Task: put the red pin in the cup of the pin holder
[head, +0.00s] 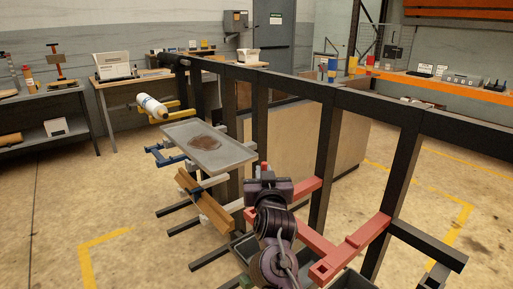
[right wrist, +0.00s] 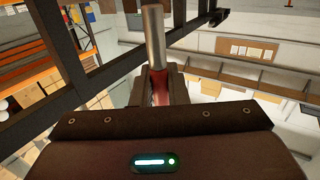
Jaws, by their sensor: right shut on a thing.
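My right gripper (head: 265,181) is in the lower middle of the head view, in front of the dark rack. In the right wrist view its fingers (right wrist: 160,90) are shut on the red pin. The pin's red part (right wrist: 160,84) is between the fingers, and a grey metal shaft (right wrist: 153,35) sticks out beyond them. In the head view a small red tip (head: 264,167) shows just above the gripper. I cannot pick out the pin holder or its cup in either view. My left gripper is not in view.
A dark metal rack (head: 390,112) runs across the middle. Red bracket arms (head: 350,248) stick out beside my right arm. A stained grey tray (head: 180,133) sits on the rack's left side, with a white bottle (head: 152,106) beyond it.

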